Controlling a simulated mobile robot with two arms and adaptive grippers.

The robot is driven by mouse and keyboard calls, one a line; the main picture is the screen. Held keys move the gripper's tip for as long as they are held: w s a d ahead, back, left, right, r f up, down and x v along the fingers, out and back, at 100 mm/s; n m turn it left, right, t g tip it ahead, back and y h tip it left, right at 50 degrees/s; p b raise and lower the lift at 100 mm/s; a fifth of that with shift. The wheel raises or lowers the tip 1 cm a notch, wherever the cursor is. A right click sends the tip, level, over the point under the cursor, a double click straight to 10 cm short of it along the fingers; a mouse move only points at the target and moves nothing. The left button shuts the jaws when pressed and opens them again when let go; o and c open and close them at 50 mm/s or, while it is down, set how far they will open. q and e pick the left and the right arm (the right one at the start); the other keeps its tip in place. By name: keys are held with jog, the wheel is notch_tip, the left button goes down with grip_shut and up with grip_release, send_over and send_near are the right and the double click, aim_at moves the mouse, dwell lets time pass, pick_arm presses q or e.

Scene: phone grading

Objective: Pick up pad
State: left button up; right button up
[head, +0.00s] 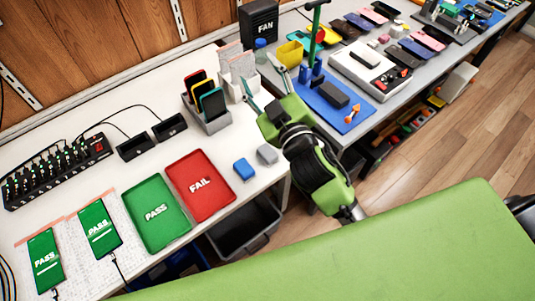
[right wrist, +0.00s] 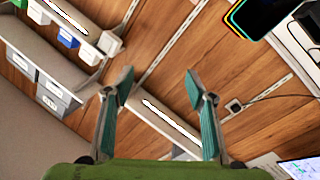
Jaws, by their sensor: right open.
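A small blue block-like pad (head: 244,168) lies on the white table to the right of the red FAIL tray. A similar grey pad (head: 267,153) lies beside it, close to the table's right edge. I cannot tell which one the task means. My right gripper (head: 257,71) is above and beyond both pads, near the gap between the tables, with its fingers spread. The right wrist view shows the two fingers (right wrist: 159,85) apart with nothing between them, facing the wooden wall. My left gripper is not in view.
The green PASS tray (head: 157,214) and red FAIL tray (head: 200,186) lie left of the pads. A grey stand with upright phones (head: 207,102) is behind them. The right table holds a blue mat (head: 338,116), yellow bin (head: 290,53) and several phones.

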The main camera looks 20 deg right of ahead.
jog(key=s+a+r+n+g+y, duration=0.1)
jog(key=s+a+r+n+y, duration=0.1)
jog(key=a+r+n+y, duration=1.15)
jog(key=s+a+f+n+g+y, duration=0.2)
jog(key=s+a+n+g+y, duration=0.35)
jog(key=a+n+g, duration=0.45)
jog(key=n+g+h+p, duration=0.1)
jog(key=n+g+h, duration=0.75)
jog(key=h, duration=1.25)
send_over(267, 152)
jog(key=shift+n+t, duration=0.3)
jog(key=shift+t, duration=0.15)
jog(key=f, duration=3.1)
jog(key=shift+d+f, duration=0.25)
notch_tip(267, 152, down, 5)
jog(key=shift+a+r+p, duration=0.1)
jog(key=shift+a+p, duration=0.05)
jog(key=shift+p, duration=0.8)
jog(key=shift+f, duration=0.3)
jog(key=c, duration=1.2)
